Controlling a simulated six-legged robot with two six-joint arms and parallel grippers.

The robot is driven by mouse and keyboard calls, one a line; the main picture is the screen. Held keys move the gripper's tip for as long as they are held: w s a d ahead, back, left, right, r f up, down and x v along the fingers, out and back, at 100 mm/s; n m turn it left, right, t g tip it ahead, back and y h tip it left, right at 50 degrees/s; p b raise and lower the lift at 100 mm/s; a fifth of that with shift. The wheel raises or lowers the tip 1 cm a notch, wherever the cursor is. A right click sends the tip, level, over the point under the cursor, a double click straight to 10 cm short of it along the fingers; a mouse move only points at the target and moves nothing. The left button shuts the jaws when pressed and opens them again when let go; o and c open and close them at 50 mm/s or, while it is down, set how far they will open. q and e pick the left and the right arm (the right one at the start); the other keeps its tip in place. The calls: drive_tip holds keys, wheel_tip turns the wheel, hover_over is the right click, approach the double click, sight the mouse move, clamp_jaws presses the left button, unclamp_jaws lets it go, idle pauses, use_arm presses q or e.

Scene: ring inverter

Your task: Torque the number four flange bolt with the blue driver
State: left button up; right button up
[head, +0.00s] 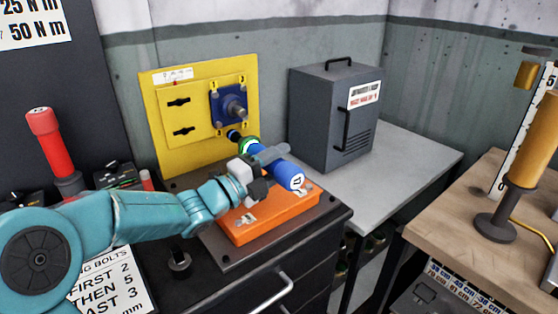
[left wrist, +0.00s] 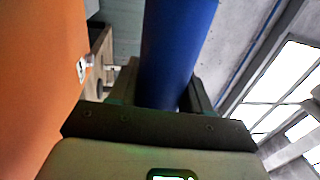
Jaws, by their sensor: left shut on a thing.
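The blue driver (head: 289,175) is held tilted, with its handle end toward me and its dark tip (head: 233,135) pointing up toward the yellow panel. My left gripper (head: 266,166) is shut on it, above the orange block (head: 270,217). In the left wrist view the blue driver body (left wrist: 176,50) runs between the fingers. The blue flange (head: 230,103) with a grey central stub is on the yellow panel (head: 160,148). The driver tip appears just below the flange, apart from its bolts. My right gripper is not in view.
A red-handled driver (head: 45,135) stands at the left. A dark grey cabinet (head: 335,118) stands on the grey bench right of the panel. A yellow-handled tool (head: 523,150) stands upright on the wooden bench (head: 460,225). A bolt-order card (head: 108,283) lies at the front left.

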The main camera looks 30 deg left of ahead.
sight(256, 146)
use_arm(q)
drive_tip(key=shift+w+f+b, duration=0.2)
drive_tip(key=shift+b, duration=0.4)
drive_tip(key=shift+a+r, duration=0.25)
drive_tip(key=shift+r, duration=0.05)
drive_tip(key=shift+a, duration=0.3)
drive_tip(key=shift+w+a+p, duration=0.35)
drive_tip(key=shift+w+a, duration=0.1)
drive_tip(key=shift+a, duration=0.3)
drive_tip(key=shift+w+a, duration=0.15)
drive_tip(key=shift+a, duration=0.35)
drive_tip(key=shift+w+a, duration=0.15)
drive_tip(key=shift+a, duration=0.35)
drive_tip(key=shift+w+a+f, duration=0.1)
drive_tip(key=shift+w+a, duration=0.2)
drive_tip(key=shift+a, duration=0.25)
drive_tip(key=shift+w+a+p, duration=0.2)
drive_tip(key=shift+a+p, duration=0.05)
drive_tip(key=shift+a, duration=0.3)
drive_tip(key=shift+w+a+p, duration=0.2)
drive_tip(key=shift+a+p, duration=0.05)
drive_tip(key=shift+a, duration=0.25)
